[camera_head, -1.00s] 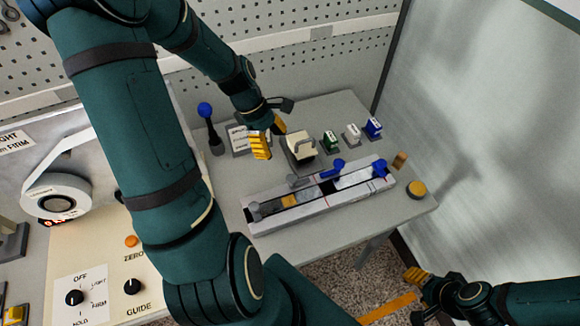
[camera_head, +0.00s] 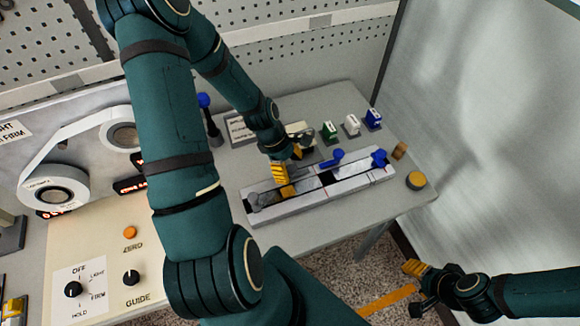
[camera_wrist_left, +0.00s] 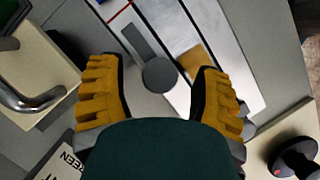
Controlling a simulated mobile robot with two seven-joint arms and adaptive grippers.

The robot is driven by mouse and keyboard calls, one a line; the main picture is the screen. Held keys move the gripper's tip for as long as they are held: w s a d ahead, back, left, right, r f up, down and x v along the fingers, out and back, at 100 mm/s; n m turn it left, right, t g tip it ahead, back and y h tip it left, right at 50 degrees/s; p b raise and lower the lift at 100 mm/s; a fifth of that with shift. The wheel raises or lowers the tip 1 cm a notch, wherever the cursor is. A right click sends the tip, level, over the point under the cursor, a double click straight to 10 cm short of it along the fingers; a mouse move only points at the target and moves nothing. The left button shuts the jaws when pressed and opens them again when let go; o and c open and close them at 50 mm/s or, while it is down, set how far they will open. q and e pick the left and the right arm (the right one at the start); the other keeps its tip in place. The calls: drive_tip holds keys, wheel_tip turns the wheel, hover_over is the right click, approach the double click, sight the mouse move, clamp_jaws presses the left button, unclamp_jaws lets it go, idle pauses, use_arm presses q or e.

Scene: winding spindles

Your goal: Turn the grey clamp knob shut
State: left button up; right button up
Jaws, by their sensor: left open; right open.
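The grey clamp knob (camera_wrist_left: 160,74), a dark round disc with a flat bar (camera_wrist_left: 137,42), sits on the pale splicing track in the left wrist view. My left gripper (camera_wrist_left: 161,88) is open, its two yellow fingers on either side of the knob with gaps showing; I cannot tell contact. In the head view my left gripper (camera_head: 289,166) is over the middle-left of the track (camera_head: 340,190), and it hides the knob there. My right gripper (camera_head: 420,284) is open and empty at the lower right, off the table.
Two blue clamp knobs (camera_head: 332,159) (camera_head: 380,158) stand further right on the track. A cream block with a metal handle (camera_wrist_left: 30,85) is close beside my left gripper. Green, white and blue small blocks (camera_head: 352,125) stand behind. A yellow-topped button (camera_head: 416,180) is at the right edge.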

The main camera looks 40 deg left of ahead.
use_arm(q)
drive_tip(key=shift+f, duration=0.1)
clamp_jaws()
drive_tip(key=shift+m, duration=0.3)
drive_tip(key=m+g, duration=0.1)
drive_tip(key=m, duration=0.2)
drive_tip(key=shift+g, duration=0.3)
drive_tip(key=m+g, duration=0.1)
drive_tip(key=m, duration=0.4)
drive_tip(key=shift+w+d+g, duration=0.1)
drive_tip(key=shift+g, duration=0.3)
drive_tip(key=m+g+y, duration=0.1)
drive_tip(key=m, duration=0.3)
drive_tip(key=shift+m+b, duration=0.3)
drive_tip(key=shift+b, duration=0.05)
drive_tip(key=m+g+y, duration=0.1)
drive_tip(key=m+y, duration=0.1)
drive_tip(key=m, duration=0.2)
drive_tip(key=shift+d+m+b, duration=0.1)
drive_tip(key=shift+m+b, duration=0.2)
